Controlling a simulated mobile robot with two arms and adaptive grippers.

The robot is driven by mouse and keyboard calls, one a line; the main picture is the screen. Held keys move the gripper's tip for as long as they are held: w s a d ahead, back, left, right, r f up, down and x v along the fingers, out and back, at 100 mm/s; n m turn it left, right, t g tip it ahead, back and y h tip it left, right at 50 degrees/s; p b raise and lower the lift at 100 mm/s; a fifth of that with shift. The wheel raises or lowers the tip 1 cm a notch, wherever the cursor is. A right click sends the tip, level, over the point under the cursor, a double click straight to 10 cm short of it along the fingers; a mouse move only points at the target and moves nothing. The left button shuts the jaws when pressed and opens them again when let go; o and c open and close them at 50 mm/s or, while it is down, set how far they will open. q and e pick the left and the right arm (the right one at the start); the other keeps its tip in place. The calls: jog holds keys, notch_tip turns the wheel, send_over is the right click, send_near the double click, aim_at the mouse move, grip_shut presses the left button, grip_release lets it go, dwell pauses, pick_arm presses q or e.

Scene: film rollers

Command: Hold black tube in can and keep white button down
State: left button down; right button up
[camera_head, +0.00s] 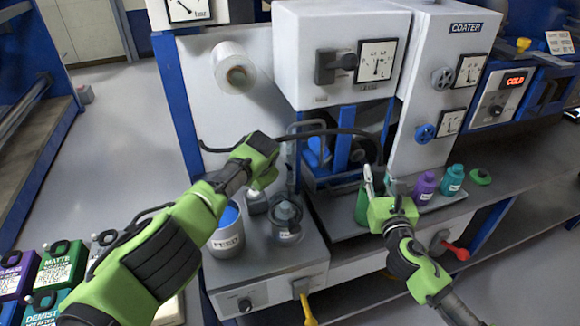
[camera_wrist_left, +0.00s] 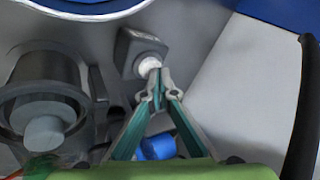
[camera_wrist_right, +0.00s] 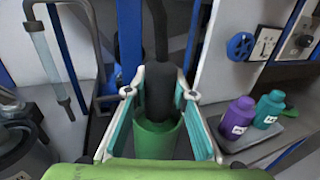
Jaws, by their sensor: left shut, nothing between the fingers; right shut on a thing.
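My right gripper (camera_wrist_right: 160,92) is shut on the black tube (camera_wrist_right: 158,60). The tube points down into the mouth of the green can (camera_wrist_right: 157,138), and its lower end is inside the rim. The can also shows in the head view (camera_head: 362,207), partly behind my right gripper (camera_head: 372,182). My left gripper (camera_wrist_left: 156,82) is shut and empty. Its tips are at the white button (camera_wrist_left: 149,66) on a small grey box (camera_wrist_left: 137,50) and look to be touching it. I cannot tell how far the button is pressed. In the head view the left fingertips are hidden.
A white bucket with blue contents (camera_head: 225,240) and a grey lidded vessel (camera_head: 287,220) stand close by my left gripper. A purple bottle (camera_head: 424,186) and a teal bottle (camera_head: 452,180) stand right of the can. The blue-framed machine rises behind.

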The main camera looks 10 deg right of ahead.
dwell(0.7)
pick_arm(q)
jog(key=shift+s+d+n+h, duration=0.1)
jog(key=shift+d+n+h, duration=0.2)
jog(key=shift+d+h, duration=0.1)
jog(key=d+n+h, duration=0.1)
jog(key=s+d+n, duration=0.1)
jog(key=shift+d+r+n+g+h, duration=0.1)
jog(key=shift+r+n+g+h, duration=0.1)
jog(key=shift+n+g+h, duration=0.15)
notch_tip(320, 180, up, 3)
jog(key=n+h, duration=0.2)
jog(key=n, duration=0.1)
notch_tip(320, 180, up, 6)
jog(key=n+h, duration=0.3)
jog(key=n, duration=0.3)
send_over(252, 192)
jog(key=shift+d+r+t+y, duration=0.1)
jog(key=shift+t+y, duration=0.15)
jog(key=shift+t, duration=0.2)
jog(key=shift+f, duration=4.4)
